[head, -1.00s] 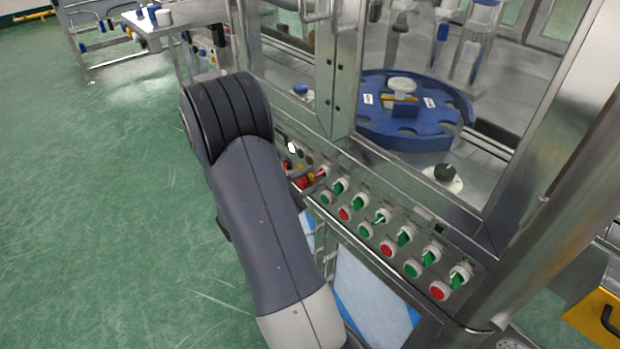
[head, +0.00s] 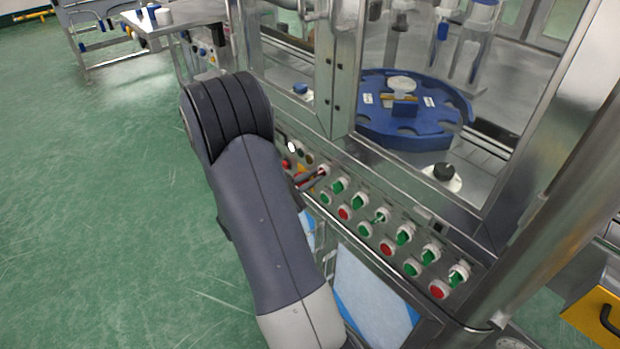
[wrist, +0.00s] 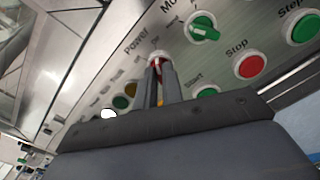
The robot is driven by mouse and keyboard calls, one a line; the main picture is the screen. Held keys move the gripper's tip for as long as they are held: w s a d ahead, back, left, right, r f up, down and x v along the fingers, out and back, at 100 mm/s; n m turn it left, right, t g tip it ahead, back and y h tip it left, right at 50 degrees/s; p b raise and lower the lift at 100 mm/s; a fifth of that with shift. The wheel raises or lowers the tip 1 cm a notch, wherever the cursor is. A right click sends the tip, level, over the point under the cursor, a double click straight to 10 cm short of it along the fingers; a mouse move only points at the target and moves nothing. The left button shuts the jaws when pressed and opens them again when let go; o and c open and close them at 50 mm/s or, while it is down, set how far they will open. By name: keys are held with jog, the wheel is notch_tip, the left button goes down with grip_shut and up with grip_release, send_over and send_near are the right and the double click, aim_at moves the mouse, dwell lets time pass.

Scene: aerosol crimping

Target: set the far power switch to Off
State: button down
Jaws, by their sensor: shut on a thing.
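The power switch is a small red knob (wrist: 157,64) in a pale collar, below the word "Power" on the sloped metal panel in the wrist view. In the head view the switch (head: 324,171) sits at the far end of the row of knobs. My gripper (wrist: 160,73) is shut on the red knob, one grey finger on each side. In the head view the fingertips (head: 318,178) reach the switch from the left, and my arm hides most of the gripper. The fingers cover much of the knob, so I cannot tell which setting it points to.
A green mode knob (wrist: 203,27), a red stop button (wrist: 249,66) and a green start button (wrist: 208,92) are close by. Several more green knobs and buttons run toward the near end. Glass doors and a blue turntable (head: 390,132) stand behind the panel. The floor at left is clear.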

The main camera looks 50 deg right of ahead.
jog(key=shift+n, duration=0.3)
jog(key=n+p, duration=0.4)
jog(key=n, duration=0.1)
jog(key=shift+r+n, duration=0.15)
jog(key=shift+n, duration=0.15)
jog(key=n+p, duration=0.3)
jog(key=n, duration=0.2)
jog(key=shift+w+n, duration=0.1)
jog(key=shift+n, duration=0.2)
jog(key=c, duration=1.5)
grip_release()
jog(key=shift+c, duration=0.2)
